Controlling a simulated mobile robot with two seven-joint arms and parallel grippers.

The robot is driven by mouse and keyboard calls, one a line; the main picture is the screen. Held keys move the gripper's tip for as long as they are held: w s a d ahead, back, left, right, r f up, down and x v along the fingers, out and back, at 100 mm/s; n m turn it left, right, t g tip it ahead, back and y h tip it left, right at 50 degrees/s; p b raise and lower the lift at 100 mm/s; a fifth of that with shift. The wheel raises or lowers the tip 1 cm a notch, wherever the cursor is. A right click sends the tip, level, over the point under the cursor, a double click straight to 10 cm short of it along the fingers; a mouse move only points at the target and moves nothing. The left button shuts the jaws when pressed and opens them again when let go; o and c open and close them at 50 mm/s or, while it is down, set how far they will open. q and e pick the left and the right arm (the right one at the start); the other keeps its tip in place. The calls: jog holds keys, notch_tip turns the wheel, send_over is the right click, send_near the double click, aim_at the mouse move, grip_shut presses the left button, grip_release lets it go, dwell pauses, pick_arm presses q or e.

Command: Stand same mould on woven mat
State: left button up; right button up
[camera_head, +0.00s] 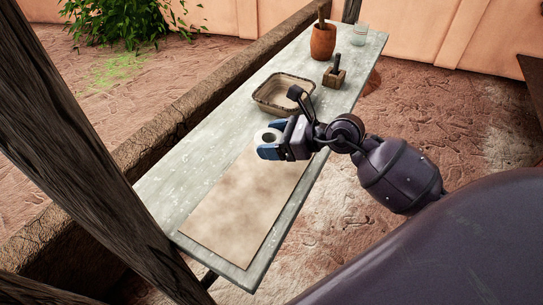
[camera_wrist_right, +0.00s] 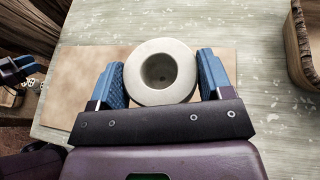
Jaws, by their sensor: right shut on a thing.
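My right gripper (camera_head: 269,145) is shut on a pale, round mould (camera_head: 268,136) with a dark hollow in its top. In the right wrist view the mould (camera_wrist_right: 160,70) sits between the two blue fingers, its opening facing the camera. It is over the far end of the mat; I cannot tell whether it touches it. The mat (camera_head: 232,212) is a flat tan rectangle on the near part of the table, and its bare surface also shows in the wrist view (camera_wrist_right: 85,82). Part of what looks like my left gripper (camera_wrist_right: 28,66) shows at that view's left edge; its jaws are unclear.
The long pale table (camera_head: 185,165) holds a shallow basket-like tray (camera_head: 283,92) just beyond the mat. Farther back are a small wooden block with a handle (camera_head: 334,77), an orange pot (camera_head: 323,41) and a clear cup (camera_head: 359,35). A dark wooden post (camera_head: 75,140) stands at the left.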

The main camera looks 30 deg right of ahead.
aim_at(273, 166)
jog(key=shift+f+b, duration=0.75)
jog(key=shift+f, duration=2.3)
jog(key=o, duration=1.1)
jog(key=shift+c, duration=0.2)
jog(key=shift+r, duration=0.2)
jog(key=v, duration=1.2)
jog(key=shift+p, duration=0.35)
